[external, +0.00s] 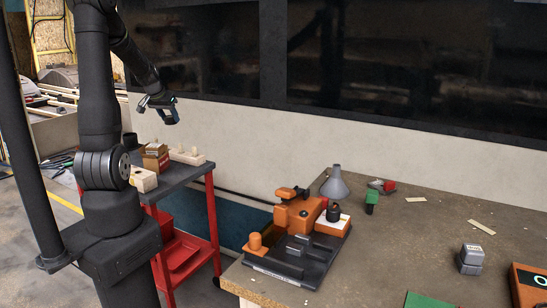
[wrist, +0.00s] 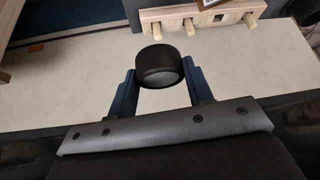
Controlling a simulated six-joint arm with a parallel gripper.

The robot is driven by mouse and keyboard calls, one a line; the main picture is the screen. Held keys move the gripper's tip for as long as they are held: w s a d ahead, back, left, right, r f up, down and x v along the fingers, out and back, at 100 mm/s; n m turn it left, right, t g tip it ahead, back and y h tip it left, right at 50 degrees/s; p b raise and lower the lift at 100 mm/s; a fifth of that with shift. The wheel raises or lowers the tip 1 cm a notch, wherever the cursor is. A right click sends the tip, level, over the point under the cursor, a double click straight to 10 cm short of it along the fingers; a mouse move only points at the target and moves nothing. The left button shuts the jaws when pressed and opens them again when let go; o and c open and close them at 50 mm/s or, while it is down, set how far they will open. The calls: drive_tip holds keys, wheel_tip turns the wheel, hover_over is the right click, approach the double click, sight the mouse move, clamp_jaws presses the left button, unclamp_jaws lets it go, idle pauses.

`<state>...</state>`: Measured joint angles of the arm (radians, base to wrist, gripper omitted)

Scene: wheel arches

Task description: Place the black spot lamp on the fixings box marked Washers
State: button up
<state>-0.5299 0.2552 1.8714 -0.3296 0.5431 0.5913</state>
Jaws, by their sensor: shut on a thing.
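My gripper (external: 163,108) is raised above and behind the red cart, in front of the pale wall. In the wrist view its two blue-grey fingers (wrist: 160,84) are shut on a round black thing with a grey face, which looks like the black spot lamp (wrist: 160,65). Small boxes stand on the cart top below: a brown one (external: 154,157) and a cream one (external: 143,180). A white and red box (external: 333,226) lies on the bench with a dark round object (external: 333,212) on it. No label is readable, so I cannot tell which box is marked Washers.
A pale wooden block with pegs (external: 187,156) lies on the cart (external: 190,174). The bench holds an orange and black machine (external: 298,216), a grey funnel (external: 335,184), a grey weight-like block (external: 470,259) and small scraps. The bench's middle right is mostly free.

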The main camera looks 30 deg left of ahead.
drive_tip(key=a+f, duration=0.2)
drive_tip(key=a, duration=0.1)
drive_tip(key=a+f, duration=0.2)
drive_tip(key=a, duration=0.2)
drive_tip(key=s+a+f, duration=0.1)
drive_tip(key=a+f, duration=0.1)
drive_tip(key=a, duration=0.1)
drive_tip(key=shift+a+f, duration=0.25)
drive_tip(key=shift+a, duration=0.15)
drive_tip(key=shift+a+f, duration=0.1)
drive_tip(key=shift+f, duration=1.95)
drive_tip(key=shift+f, duration=0.15)
drive_tip(key=o, duration=1)
